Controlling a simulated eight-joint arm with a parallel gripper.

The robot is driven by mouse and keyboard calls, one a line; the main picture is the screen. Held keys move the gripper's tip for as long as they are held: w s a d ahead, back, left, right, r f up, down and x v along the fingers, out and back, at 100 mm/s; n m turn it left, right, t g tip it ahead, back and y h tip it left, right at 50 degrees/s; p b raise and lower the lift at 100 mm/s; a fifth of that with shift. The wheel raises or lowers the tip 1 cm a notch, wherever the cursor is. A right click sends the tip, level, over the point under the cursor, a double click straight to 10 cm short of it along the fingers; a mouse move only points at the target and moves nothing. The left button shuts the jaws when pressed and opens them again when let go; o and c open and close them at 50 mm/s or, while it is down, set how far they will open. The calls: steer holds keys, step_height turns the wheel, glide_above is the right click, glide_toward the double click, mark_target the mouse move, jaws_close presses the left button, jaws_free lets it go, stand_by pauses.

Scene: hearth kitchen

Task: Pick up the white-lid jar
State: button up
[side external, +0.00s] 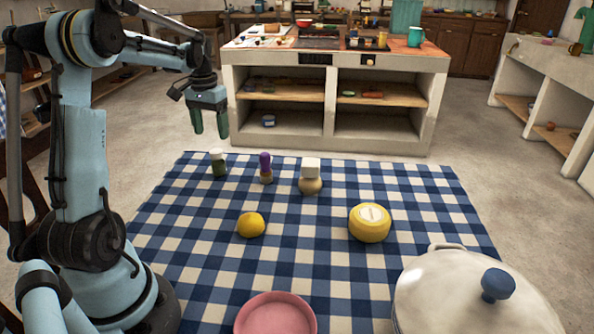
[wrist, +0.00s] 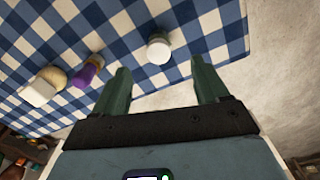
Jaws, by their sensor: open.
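A small dark green jar with a white lid (side external: 218,164) stands upright at the far left of the checked cloth in the side view. In the wrist view its round white lid (wrist: 158,51) shows from above, beyond my fingertips and roughly centred between them. My gripper (side external: 209,123) is open and empty, pointing down above the jar and apart from it. Its two green fingers also show in the wrist view (wrist: 160,76). A beige jar with a blocky white top (side external: 310,178) stands further right; it also shows in the wrist view (wrist: 42,88).
A purple-topped bottle (side external: 265,167) stands between the two white-topped jars. A lemon (side external: 251,225), a yellow round container (side external: 370,222), a pink bowl (side external: 275,315) and a large white lidded pot (side external: 470,295) are nearer the camera. Bare checked cloth (side external: 190,235) lies at left.

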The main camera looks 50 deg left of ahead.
mark_target(216, 151)
steer(key=f, duration=1)
steer(key=shift+w+f, duration=0.25)
steer(key=shift+f, duration=0.1)
steer(key=c, duration=1.2)
steer(key=shift+r, duration=0.1)
